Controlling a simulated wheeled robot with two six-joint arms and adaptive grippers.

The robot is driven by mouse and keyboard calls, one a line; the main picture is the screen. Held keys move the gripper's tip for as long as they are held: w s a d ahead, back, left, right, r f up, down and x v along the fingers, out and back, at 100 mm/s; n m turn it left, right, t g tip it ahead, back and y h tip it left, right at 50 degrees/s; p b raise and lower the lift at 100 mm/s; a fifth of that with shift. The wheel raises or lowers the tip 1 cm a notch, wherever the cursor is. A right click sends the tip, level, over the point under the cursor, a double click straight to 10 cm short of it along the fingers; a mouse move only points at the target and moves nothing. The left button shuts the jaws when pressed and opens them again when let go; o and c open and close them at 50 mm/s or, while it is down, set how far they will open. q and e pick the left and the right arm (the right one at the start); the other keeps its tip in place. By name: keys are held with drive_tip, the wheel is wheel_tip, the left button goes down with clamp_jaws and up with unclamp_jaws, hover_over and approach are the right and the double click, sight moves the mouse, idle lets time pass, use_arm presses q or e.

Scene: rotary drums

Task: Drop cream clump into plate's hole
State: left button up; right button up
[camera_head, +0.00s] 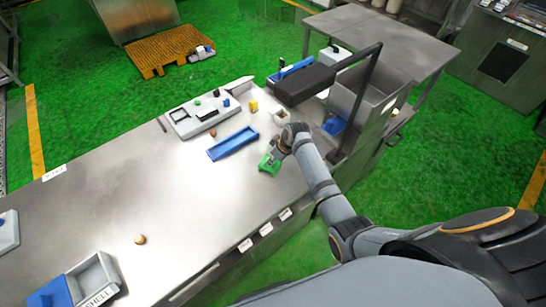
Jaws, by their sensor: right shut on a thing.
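My right gripper (270,163) is low over the steel table, in front of the blue tray's right end. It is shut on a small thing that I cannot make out. Green shows at its fingertips, and I cannot tell whether that is finger or object. A light grey plate (181,128) with dark rectangular openings or parts lies on the table behind the blue tray. I cannot tell which opening is the hole. I cannot clearly identify a cream clump. Small tan lumps lie near the blue tray (213,133) and at the front left (140,239). My left gripper is out of view.
A blue tray (232,143) lies between the plate and my right gripper. A yellow block (253,106) stands beyond it. A dark overhead arm (303,86) rises beside a steel bin (372,101). A bin marked SHELL (96,275) is at front left. The table's left middle is mostly clear.

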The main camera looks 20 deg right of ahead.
drive_tip(key=shift+f, duration=0.25)
drive_tip(key=o, duration=0.8)
drive_tip(key=shift+o, duration=0.2)
drive_tip(key=v, duration=1.2)
